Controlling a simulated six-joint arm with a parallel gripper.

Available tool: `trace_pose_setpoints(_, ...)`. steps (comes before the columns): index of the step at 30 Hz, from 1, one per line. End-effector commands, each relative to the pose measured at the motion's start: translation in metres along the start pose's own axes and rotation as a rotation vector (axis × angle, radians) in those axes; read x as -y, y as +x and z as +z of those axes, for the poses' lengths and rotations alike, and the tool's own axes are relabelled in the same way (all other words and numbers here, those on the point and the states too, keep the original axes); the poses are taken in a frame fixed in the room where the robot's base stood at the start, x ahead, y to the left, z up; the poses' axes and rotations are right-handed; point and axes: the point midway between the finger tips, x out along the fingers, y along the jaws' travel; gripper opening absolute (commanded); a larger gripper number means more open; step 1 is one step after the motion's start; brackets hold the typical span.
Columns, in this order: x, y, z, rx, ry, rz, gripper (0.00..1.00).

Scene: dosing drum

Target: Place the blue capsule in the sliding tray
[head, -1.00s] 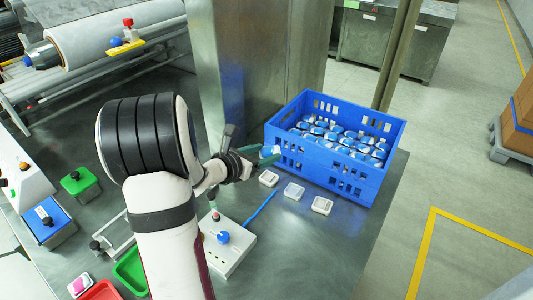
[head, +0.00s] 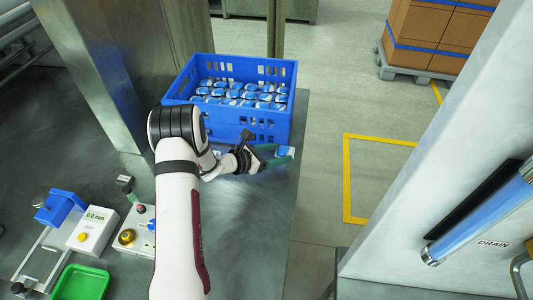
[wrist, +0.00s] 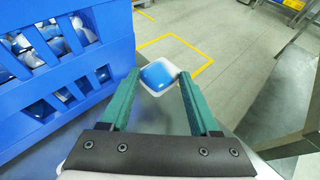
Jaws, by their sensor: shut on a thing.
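My gripper (head: 284,156) is shut on a blue and white capsule (wrist: 159,75), held between the tips of its green fingers. In the head view, the capsule (head: 284,151) is just off the front right corner of the blue crate (head: 250,118). In the wrist view, it is right of the crate wall, with grey floor behind it. A metal frame with rails (head: 36,250) and a dark knob, at the far left of the head view, may be the sliding tray. I cannot tell for sure.
The crate holds several similar capsules. A small box reading 0.0 mm (head: 93,228), a button box (head: 135,232) and a green tray (head: 80,283) stand at the lower left. The bench's right edge is close to my gripper. A large pale machine (head: 450,190) stands at right.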

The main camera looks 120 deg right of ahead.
Motion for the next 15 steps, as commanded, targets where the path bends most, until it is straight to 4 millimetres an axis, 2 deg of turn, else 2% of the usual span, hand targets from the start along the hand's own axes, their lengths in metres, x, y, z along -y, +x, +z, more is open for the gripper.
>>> trace_pose_setpoints(3, -0.018, 0.0, -0.012, 0.0, 0.0, 0.0, 0.11)
trace_pose_setpoints(5, -0.021, 0.002, -0.019, 0.0, -0.001, 0.0, 0.11)
trace_pose_setpoints(9, -0.021, 0.013, -0.045, -0.001, -0.002, -0.002, 0.11)
trace_pose_setpoints(15, -0.021, 0.016, -0.051, 0.001, 0.001, 0.0, 0.11)
